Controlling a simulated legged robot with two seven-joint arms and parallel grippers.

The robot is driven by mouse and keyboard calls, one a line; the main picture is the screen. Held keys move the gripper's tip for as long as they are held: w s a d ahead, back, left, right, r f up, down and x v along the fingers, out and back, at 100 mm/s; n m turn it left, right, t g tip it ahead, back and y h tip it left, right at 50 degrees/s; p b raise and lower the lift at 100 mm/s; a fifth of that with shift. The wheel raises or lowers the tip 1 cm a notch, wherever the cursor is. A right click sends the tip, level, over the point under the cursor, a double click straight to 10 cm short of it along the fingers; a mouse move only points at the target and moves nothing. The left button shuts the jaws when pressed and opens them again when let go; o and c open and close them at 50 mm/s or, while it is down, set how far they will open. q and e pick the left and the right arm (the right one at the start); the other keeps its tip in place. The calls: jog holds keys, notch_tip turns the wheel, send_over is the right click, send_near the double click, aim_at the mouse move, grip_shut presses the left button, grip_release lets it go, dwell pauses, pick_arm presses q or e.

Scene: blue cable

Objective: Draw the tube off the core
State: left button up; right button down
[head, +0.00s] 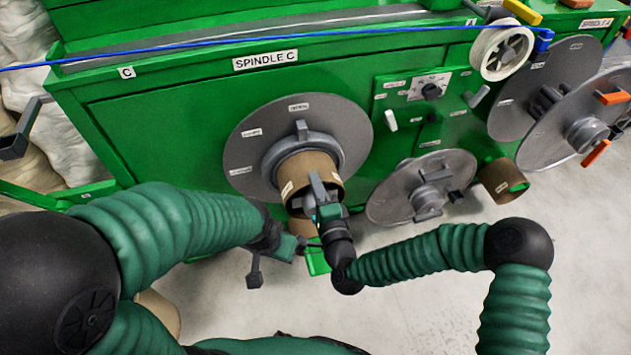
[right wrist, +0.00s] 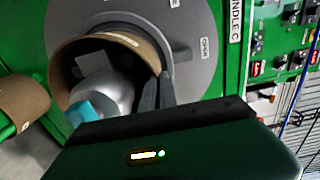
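The brown cardboard tube (head: 318,163) sits around the grey core of spindle C, in front of the large grey disc (head: 255,130). In the right wrist view the tube (right wrist: 62,62) is seen from its open end, with the pale grey core (right wrist: 112,92) inside it. My right gripper (head: 318,190) is at the tube's open front end.
A blue cable (head: 200,49) runs across the top of the green cabinet (head: 180,120) to a white reel (head: 501,52). A smaller grey disc (head: 400,190) and another brown tube (head: 503,180) stand to the right. Floor shows below right.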

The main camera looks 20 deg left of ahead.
jog(key=shift+v, duration=0.9)
dwell(0.5)
